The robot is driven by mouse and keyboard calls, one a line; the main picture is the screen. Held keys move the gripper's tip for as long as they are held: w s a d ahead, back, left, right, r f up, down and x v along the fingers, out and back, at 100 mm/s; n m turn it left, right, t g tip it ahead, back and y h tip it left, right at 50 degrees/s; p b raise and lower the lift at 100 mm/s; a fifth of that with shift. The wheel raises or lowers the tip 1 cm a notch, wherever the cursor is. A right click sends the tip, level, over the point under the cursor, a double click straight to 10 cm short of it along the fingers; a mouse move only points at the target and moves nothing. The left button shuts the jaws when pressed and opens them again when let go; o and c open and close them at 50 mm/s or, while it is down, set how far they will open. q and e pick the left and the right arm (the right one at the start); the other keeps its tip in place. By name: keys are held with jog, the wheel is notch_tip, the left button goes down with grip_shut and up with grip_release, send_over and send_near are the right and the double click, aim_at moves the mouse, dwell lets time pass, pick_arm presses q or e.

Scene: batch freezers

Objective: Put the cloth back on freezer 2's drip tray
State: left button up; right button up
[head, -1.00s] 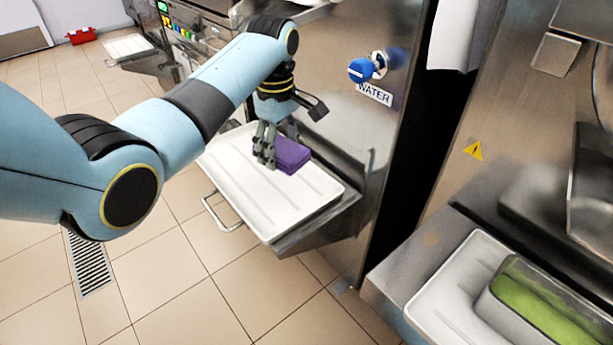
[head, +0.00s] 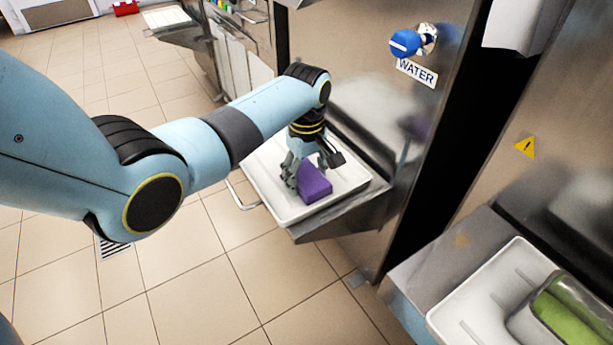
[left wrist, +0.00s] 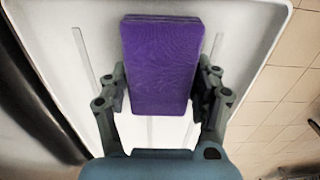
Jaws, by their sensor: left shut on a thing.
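The cloth (head: 315,184) is a folded purple block, held at the white drip tray (head: 254,176) under the blue water valve. My left gripper (head: 305,180) points down with its fingers around the cloth. In the left wrist view the cloth (left wrist: 162,62) sits between the two fingers, with the white tray (left wrist: 232,60) behind it. I cannot tell whether the cloth touches the tray. My right gripper is in neither view.
A blue valve (head: 405,42) and a WATER label (head: 416,72) are on the steel front. At lower right, another white tray (head: 470,300) holds a container with green contents (head: 575,315). Open tiled floor (head: 200,280) lies in front.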

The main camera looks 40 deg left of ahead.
aim_at(307, 174)
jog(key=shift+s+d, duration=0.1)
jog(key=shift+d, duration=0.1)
pick_arm(q)
jog(key=o, duration=1.1)
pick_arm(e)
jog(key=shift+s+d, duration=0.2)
pick_arm(q)
jog(key=shift+o, duration=0.2)
notch_tip(307, 174, up, 12)
jog(key=p, duration=0.4)
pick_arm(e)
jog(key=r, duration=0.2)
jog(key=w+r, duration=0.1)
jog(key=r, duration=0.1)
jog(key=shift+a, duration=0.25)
pick_arm(q)
jog(key=shift+r, duration=0.1)
